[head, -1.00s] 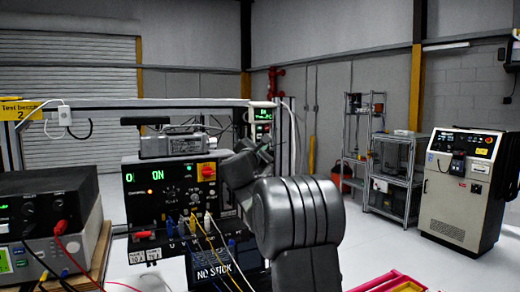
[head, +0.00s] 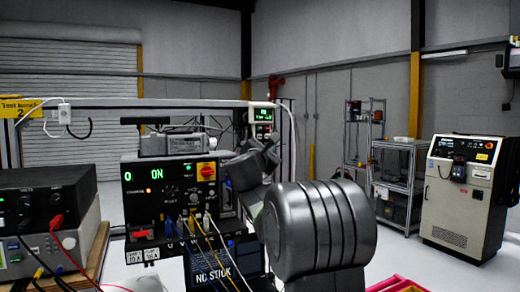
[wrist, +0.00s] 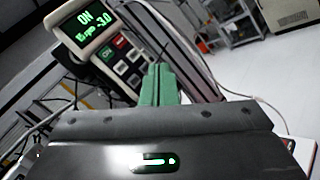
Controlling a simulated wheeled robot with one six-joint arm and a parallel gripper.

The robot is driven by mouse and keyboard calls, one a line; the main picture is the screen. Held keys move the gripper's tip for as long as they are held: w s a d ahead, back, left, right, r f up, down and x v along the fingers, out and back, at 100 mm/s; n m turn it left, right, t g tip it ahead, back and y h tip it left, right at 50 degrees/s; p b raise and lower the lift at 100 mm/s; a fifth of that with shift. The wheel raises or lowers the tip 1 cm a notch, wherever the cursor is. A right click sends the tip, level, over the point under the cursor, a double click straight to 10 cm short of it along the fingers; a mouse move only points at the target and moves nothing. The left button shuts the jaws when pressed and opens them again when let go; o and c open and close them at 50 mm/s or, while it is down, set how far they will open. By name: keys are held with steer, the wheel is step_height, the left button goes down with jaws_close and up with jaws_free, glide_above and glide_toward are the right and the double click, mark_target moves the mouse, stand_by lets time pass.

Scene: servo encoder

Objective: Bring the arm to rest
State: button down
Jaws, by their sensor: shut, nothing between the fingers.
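My gripper (wrist: 160,86) shows in the wrist view as two green fingers pressed together, shut and empty. Its dark body with a lit green strip fills the lower part of that view. Beyond the fingers and to their left is a small panel (wrist: 86,27) reading "ON" and about "-3.0". In the head view my grey arm (head: 318,228) stands bent at lower centre, its forearm reaching toward the bench. My fingers cannot be made out there. The black drive box (head: 180,195) with an "ON" display and a red-yellow switch is left of my arm.
A bench rail (head: 140,102) runs behind the drive box, and the small panel (head: 262,113) is mounted near its right end. Black power units (head: 45,215) with cables stand at left. A cream cabinet (head: 458,200) and shelves (head: 398,185) stand at right, with open floor before them.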

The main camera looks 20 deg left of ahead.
steer(key=s+d, duration=0.2)
steer(key=d, duration=0.1)
steer(key=shift+s, duration=0.3)
stand_by(0.7)
steer(key=shift+a, duration=0.1)
